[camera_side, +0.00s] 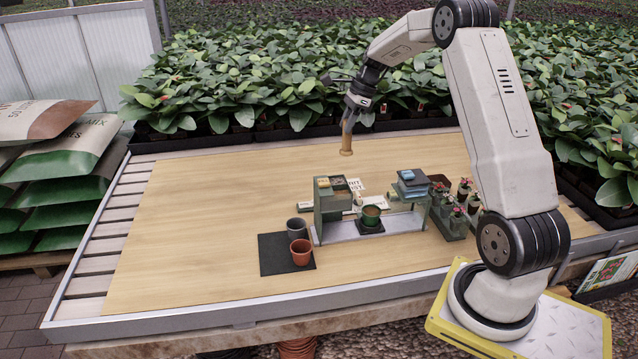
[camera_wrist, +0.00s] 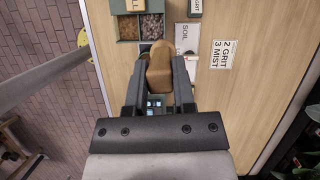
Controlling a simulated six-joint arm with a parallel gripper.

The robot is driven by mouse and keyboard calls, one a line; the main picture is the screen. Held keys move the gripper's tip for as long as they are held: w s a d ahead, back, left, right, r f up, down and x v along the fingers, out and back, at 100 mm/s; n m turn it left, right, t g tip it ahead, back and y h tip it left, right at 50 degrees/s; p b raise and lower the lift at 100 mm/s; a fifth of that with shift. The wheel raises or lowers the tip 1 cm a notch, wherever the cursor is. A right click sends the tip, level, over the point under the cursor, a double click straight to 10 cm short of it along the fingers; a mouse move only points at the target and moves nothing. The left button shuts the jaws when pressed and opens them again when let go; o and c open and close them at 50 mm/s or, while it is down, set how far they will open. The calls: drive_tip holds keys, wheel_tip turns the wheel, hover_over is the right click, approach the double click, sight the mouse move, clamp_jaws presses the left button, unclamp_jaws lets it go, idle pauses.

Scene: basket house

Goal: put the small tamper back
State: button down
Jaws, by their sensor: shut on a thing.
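My gripper (camera_side: 350,119) is shut on the small tamper (camera_side: 346,142), a tan wooden piece with a flared lower end. It hangs roughly upright in the air above the back of the wooden table, behind and above the green rack. In the wrist view the tamper (camera_wrist: 160,70) sits between the two dark fingers, with its blunt end showing. It hides part of the table and rack behind it. I cannot make out a marked place for the tamper.
A green rack (camera_side: 330,208) holds small bins and a green pot (camera_side: 371,215). A dark mat (camera_side: 272,262) bears a grey pot (camera_side: 297,228) and a terracotta pot (camera_side: 301,251). A plant tray (camera_side: 447,222) stands right. A printed card (camera_wrist: 224,54) lies flat. The table's left side is clear.

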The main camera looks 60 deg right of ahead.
drive_tip(key=w+a+m+t+h, duration=0.1)
drive_tip(key=w+a+m+h, duration=0.1)
drive_tip(key=w+a+m, duration=0.5)
drive_tip(key=w+a+m+h, duration=0.2)
drive_tip(key=w+a+m, duration=0.1)
drive_tip(key=w, duration=0.7)
wheel_tip(320, 180, down, 21)
drive_tip(key=shift+d+t, duration=0.15)
drive_tip(key=shift+t, duration=0.15)
drive_tip(key=shift+f, duration=1.85)
drive_tip(key=shift+f, duration=0.15)
drive_tip(key=shift+c, duration=2.2)
unclamp_jaws()
